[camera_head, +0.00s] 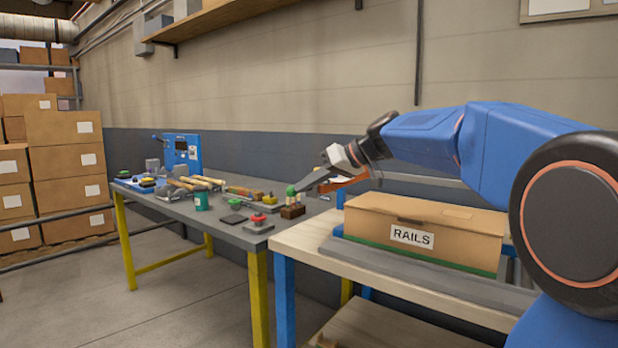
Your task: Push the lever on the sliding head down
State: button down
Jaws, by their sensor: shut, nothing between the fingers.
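My gripper (305,184) is shut and empty. It points left and slightly down, above the right end of the grey workbench. I cannot clearly pick out the sliding head or its lever; the far items are small. A blue upright panel (194,150) stands at the back left of the bench, and a thin dark handle (157,138) sticks out at its left. Grey metal blocks (152,165) stand in front of the panel. My gripper is well to the right of all these and touches none of them.
The grey workbench (225,228) carries a green cup (201,201), a red button box (259,222), a green-topped item (291,190) near my gripper and several wooden-handled tools. A wooden table with a RAILS box (370,232) stands at right. Open floor lies front left.

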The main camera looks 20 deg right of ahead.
jog(key=f+h, duration=0.1)
jog(key=f+n+t, duration=0.1)
jog(key=f+n+h, duration=0.1)
jog(key=f, duration=0.1)
jog(key=shift+s+a+t+h, duration=0.15)
jog(key=shift+a+t+h, duration=0.15)
jog(key=shift+t, duration=0.1)
jog(key=shift+r, duration=0.15)
jog(key=shift+r, duration=0.7)
